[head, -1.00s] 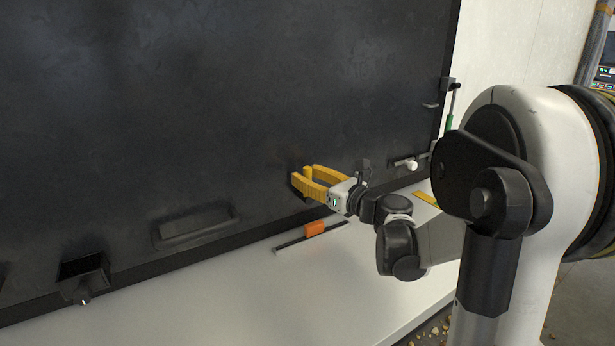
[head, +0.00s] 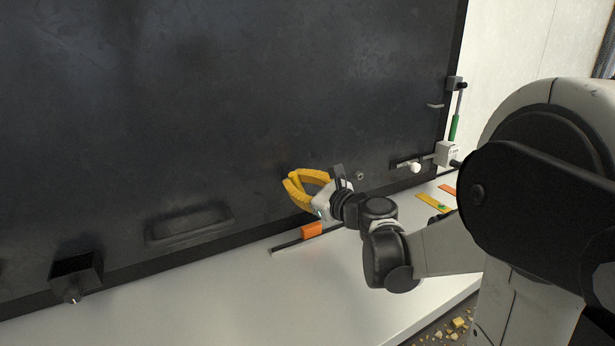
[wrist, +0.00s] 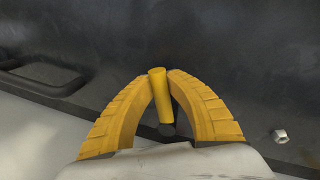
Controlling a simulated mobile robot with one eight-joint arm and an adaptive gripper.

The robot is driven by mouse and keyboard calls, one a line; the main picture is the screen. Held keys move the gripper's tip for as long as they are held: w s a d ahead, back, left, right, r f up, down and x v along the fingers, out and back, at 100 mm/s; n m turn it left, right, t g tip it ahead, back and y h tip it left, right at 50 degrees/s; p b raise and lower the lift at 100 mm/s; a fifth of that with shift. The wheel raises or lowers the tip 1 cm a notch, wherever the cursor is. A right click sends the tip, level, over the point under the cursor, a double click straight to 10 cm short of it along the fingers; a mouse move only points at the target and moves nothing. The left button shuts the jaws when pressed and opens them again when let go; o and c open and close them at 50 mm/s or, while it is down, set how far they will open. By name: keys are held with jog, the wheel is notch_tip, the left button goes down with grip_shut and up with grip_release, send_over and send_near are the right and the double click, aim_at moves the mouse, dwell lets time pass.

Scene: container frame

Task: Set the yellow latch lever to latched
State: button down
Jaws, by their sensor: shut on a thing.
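The yellow latch lever (wrist: 159,84) shows in the wrist view as a short yellow cylinder with a dark round end, in front of the dark panel. My gripper (wrist: 159,76) has its two yellow fingers closed on the lever from both sides, near its upper end. In the head view my gripper (head: 290,179) is at the dark panel, low and right of centre. There the fingers largely hide the lever, so its angle is hard to tell.
A white ledge (head: 190,290) runs below the dark panel (head: 250,90). An orange slider block (head: 311,230) sits on it below my gripper. A recessed handle (head: 188,225) and a black knob box (head: 76,275) are to the left; a white-knobbed bolt (head: 414,167) is to the right.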

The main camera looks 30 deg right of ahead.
jog(key=a+n, duration=0.1)
jog(key=f+n, duration=0.1)
jog(key=shift+a+n+g+h, duration=0.3)
jog(key=shift+a, duration=0.05)
jog(key=n, duration=0.1)
jog(key=a+f+n+b, duration=0.1)
jog(key=n, duration=0.1)
jog(key=shift+a+f+h, duration=0.25)
jog(key=shift+h, duration=0.05)
jog(key=f+n, duration=0.1)
jog(key=a+f+n+h+b, duration=0.1)
jog(key=n, duration=0.1)
jog(key=shift+f+n+h+b, duration=0.5)
jog(key=shift+f+n+b, duration=0.35)
jog(key=shift+n, duration=0.65)
jog(key=shift+s+f, duration=0.1)
jog(key=c, duration=1.3)
grip_release()
